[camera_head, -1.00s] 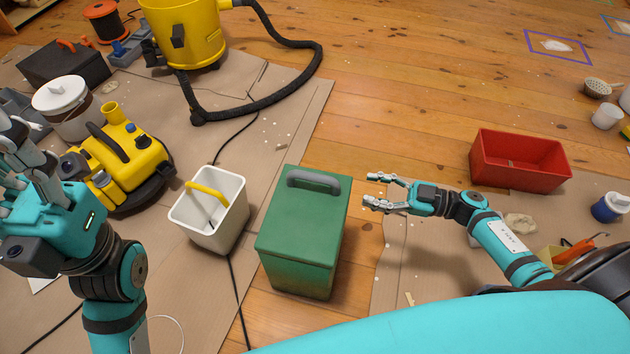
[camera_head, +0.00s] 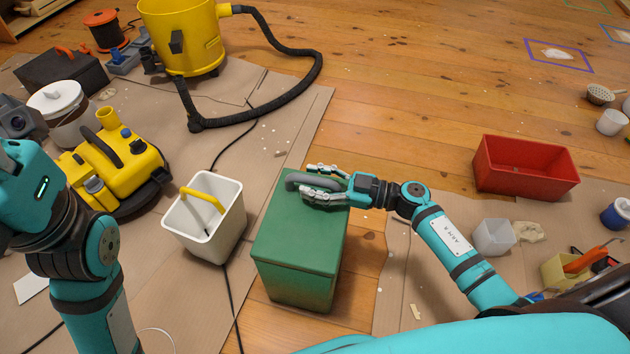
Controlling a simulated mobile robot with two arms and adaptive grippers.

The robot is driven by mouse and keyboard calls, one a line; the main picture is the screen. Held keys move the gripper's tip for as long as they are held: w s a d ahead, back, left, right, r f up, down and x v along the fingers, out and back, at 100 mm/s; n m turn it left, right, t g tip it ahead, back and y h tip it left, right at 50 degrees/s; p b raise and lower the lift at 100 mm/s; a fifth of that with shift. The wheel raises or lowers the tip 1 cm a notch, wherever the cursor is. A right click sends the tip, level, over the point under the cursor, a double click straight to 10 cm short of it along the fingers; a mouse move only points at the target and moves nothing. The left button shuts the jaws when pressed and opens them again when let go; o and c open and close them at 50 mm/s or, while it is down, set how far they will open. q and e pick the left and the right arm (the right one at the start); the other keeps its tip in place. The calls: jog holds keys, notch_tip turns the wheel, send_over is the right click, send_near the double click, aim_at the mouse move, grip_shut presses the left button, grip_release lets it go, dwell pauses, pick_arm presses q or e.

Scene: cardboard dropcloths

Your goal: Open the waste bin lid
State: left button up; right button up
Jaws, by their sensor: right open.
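The waste bin (camera_head: 298,270) is a green box with a flat green lid (camera_head: 295,230), standing on the wooden floor at the middle. The lid is shut. A grey handle (camera_head: 303,181) arches over the lid's far part. My right gripper (camera_head: 316,183) is open at the handle, coming from the right, with one finger on the far side and one on the near side of the handle's right part. Contact with the handle cannot be told. My left arm stands at the left edge; its gripper's fingers are out of the picture.
A white bucket with a yellow handle (camera_head: 207,227) stands close left of the bin. A yellow machine (camera_head: 118,165) and a yellow vacuum with a black hose (camera_head: 185,38) are farther left. A red box (camera_head: 525,168) sits at right. Floor behind the bin is clear.

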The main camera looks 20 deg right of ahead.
grip_shut()
jog(key=shift+r, duration=0.1)
dwell(0.4)
